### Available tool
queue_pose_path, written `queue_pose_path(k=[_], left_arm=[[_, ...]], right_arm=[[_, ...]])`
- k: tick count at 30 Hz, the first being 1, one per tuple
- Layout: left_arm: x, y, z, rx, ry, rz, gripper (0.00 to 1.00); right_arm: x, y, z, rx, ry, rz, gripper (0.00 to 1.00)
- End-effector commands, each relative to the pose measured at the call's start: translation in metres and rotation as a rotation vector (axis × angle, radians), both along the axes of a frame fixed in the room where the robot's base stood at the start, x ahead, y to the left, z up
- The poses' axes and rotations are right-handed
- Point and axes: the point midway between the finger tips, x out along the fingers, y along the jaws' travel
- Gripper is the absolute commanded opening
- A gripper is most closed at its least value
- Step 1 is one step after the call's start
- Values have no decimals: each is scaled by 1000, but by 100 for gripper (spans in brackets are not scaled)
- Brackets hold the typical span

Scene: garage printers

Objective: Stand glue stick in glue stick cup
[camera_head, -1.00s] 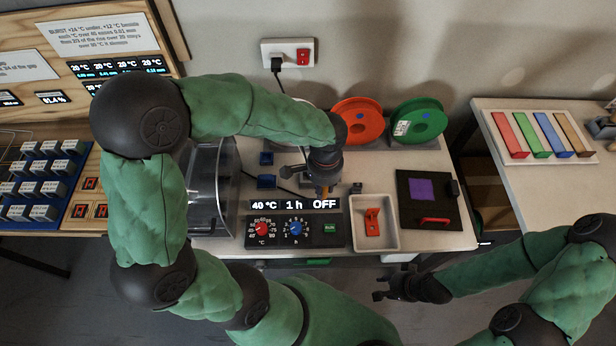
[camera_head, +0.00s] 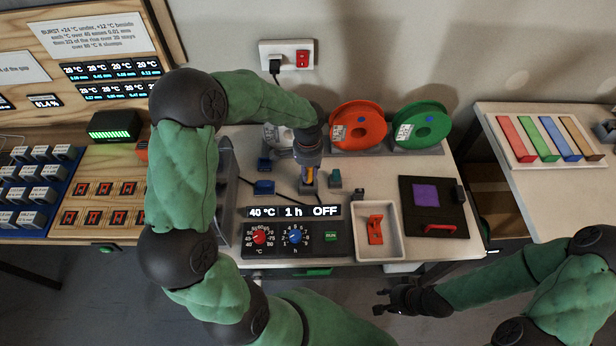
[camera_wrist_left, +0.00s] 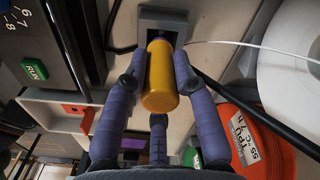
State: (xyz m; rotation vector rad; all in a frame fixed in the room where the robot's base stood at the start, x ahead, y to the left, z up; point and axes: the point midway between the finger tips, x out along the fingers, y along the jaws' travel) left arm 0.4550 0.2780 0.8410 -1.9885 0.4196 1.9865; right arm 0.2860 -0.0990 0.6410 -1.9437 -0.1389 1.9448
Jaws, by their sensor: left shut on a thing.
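The glue stick (camera_wrist_left: 160,78) is a yellow cylinder gripped between the purple-grey fingers of my left gripper (camera_wrist_left: 154,85). In the head view a little of its yellow (camera_head: 309,173) shows at my left gripper (camera_head: 309,178). The glue stick cup (camera_wrist_left: 176,19) is a grey block with a dark square opening, right at the far end of the stick in the wrist view. The stick's far end overlaps the opening there; I cannot tell how deep it sits. My right gripper (camera_head: 388,300) is open and empty, in front of the bench.
A control panel (camera_head: 275,238) with red and blue knobs lies in front of the left gripper. A white tray (camera_head: 394,246) with a red part is to its right. Orange (camera_head: 368,127) and green (camera_head: 423,128) spools stand behind. A cable crosses near the cup.

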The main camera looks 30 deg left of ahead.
Motion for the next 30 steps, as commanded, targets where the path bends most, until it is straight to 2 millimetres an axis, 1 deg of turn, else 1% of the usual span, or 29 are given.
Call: queue_pose_path(k=[1,3,6,14,19,20,21,22,30], left_arm=[[1,2,-9,-1,4,0,0],[0,1,-22,-1,4,-1,0],[1,1,-34,-1,3,0,0],[1,1,-33,-1,0,1,0],[1,1,-37,-1,1,1,0],[1,1,-37,-1,1,1,36],[1,1,-36,-1,1,1,47],[1,1,-36,-1,1,1,51],[1,1,-36,-1,1,1,51]], right_arm=[[0,0,-5,0,0,0,35],[0,0,-12,0,0,0,35],[0,0,-19,0,0,0,35],[0,0,-17,0,0,0,35],[0,0,-20,0,0,0,35],[0,0,-20,0,0,0,35],[0,0,-19,0,0,0,35],[0,0,-19,0,0,0,35],[0,0,-19,0,0,0,35]])
